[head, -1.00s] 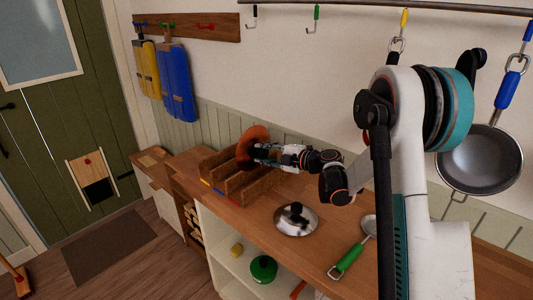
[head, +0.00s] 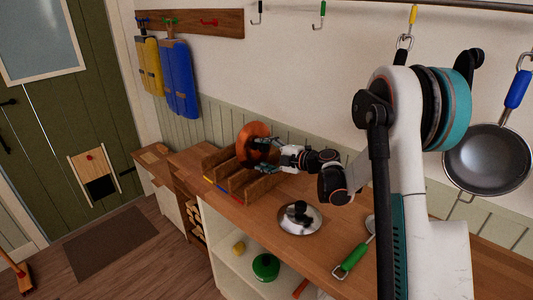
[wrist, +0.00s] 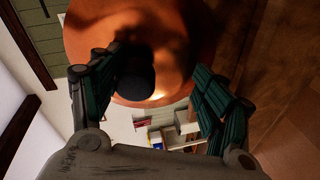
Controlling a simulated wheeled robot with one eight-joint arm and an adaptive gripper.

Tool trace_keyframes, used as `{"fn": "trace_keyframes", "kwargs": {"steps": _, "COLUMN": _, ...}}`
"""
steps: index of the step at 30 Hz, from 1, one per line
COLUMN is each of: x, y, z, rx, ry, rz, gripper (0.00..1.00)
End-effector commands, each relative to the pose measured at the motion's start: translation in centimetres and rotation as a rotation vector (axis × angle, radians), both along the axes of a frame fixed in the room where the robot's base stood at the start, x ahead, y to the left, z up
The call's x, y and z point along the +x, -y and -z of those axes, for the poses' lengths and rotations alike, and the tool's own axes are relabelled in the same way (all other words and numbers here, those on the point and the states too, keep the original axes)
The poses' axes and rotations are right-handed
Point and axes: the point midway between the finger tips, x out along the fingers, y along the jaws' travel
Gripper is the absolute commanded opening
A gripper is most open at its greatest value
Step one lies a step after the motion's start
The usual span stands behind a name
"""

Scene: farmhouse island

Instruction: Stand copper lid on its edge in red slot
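The copper lid (head: 250,136) stands roughly upright on its edge at the wooden rack (head: 236,190). Its lower edge is hidden behind a divider, so I cannot tell for certain which slot holds it. In the wrist view, the copper face (wrist: 190,45) fills the top and the dark knob (wrist: 136,76) sits between the open fingers (wrist: 160,75), nearer the left one.
A steel lid with a black knob (head: 300,218) lies on the wooden counter (head: 290,257), near a green-handled utensil (head: 351,259). A pan (head: 487,160) hangs at the right. A green lid (head: 265,266) sits on the shelf below. The counter between rack and steel lid is clear.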

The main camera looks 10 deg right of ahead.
Motion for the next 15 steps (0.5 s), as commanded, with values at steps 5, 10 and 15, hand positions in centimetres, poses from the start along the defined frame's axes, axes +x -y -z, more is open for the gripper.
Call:
{"fn": "trace_keyframes", "kwargs": {"steps": 5, "x": -0.2, "y": 0.1, "z": 0.1, "rx": -0.005, "ry": -0.003, "rz": -0.001, "gripper": 0.55}}
{"fn": "trace_keyframes", "kwargs": {"steps": 10, "x": -1.6, "y": 1.4, "z": -0.4, "rx": -0.004, "ry": -0.002, "rz": 0.003, "gripper": 0.55}}
{"fn": "trace_keyframes", "kwargs": {"steps": 15, "x": -4.3, "y": 3.5, "z": -1.2, "rx": -0.001, "ry": 0.0, "rz": 0.002, "gripper": 0.55}}
